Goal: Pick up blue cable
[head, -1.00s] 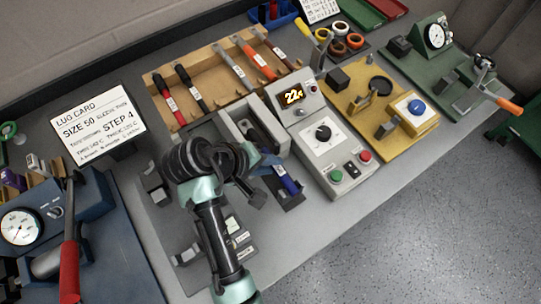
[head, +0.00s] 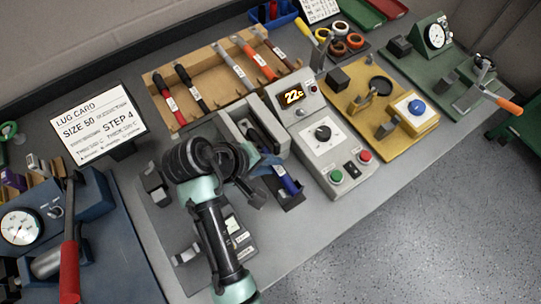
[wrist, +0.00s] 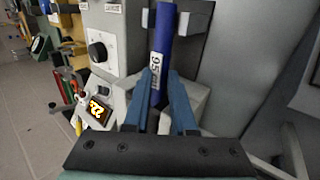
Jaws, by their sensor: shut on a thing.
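The blue cable (wrist: 164,45) stands upright in the wrist view, with a white label marked 95 on it. My gripper (wrist: 165,85) has its two blue fingers on either side of the cable and is shut on it. In the head view the blue cable (head: 288,183) lies to the right of my arm, in a dark holder on the bench. There my gripper (head: 268,166) is at the cable's upper end, partly hidden by my wrist.
A grey control box (head: 338,148) with a dial, buttons and a 22 display stands close to the right. A wooden rack (head: 211,92) with several labelled cables is behind. A lug card (head: 97,123) and a blue gauge press (head: 75,230) are left.

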